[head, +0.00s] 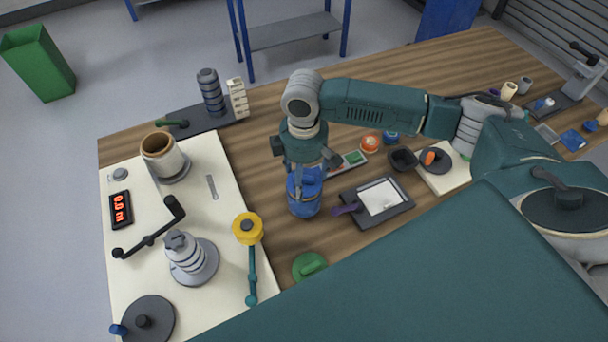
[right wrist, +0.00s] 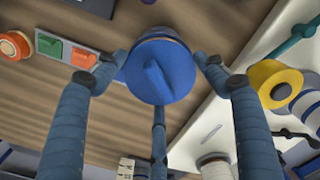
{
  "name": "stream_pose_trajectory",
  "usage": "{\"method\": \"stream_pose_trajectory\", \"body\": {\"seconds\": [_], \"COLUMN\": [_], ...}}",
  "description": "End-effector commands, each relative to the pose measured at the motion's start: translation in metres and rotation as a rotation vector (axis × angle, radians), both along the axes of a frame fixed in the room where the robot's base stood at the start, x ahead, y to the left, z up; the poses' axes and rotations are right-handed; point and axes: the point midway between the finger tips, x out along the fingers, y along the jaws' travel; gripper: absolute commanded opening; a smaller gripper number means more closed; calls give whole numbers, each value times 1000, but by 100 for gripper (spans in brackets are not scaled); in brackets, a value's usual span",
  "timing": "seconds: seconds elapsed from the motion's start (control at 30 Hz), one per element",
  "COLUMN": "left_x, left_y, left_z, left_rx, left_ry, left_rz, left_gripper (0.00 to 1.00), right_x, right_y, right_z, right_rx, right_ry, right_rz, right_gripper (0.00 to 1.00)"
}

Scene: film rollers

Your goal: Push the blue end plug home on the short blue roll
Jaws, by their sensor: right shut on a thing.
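The short blue roll (head: 303,204) stands upright on the wooden table, left of the dark tray. The blue end plug (right wrist: 160,70) is at its top, a round disc with a raised grip bar, seen face-on in the right wrist view. In the head view my fingers partly hide the plug. Whether a gap is left between plug and roll cannot be told. My left gripper is not in view.
A white board (head: 222,245) with a crank, a grey stepped post (head: 188,258) and a yellow-topped tool (head: 248,228) lies left. A dark tray (head: 400,218) stands close right of the roll. A green knobbed disc (head: 309,266) is in front. Bare wood shows behind the roll.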

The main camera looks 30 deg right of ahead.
Motion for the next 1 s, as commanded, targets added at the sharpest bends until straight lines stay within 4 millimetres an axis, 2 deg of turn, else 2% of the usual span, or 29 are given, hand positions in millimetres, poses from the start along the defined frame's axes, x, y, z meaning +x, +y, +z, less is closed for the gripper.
{"method": "stream_pose_trajectory", "body": {"seconds": [1.0], "left_x": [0], "left_y": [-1], "left_z": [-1], "left_rx": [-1], "left_ry": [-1], "left_rz": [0], "left_gripper": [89], "right_x": [-1], "right_y": [0], "right_z": [-5], "right_rx": [0], "right_ry": [1], "right_rz": [0], "right_gripper": [47]}}
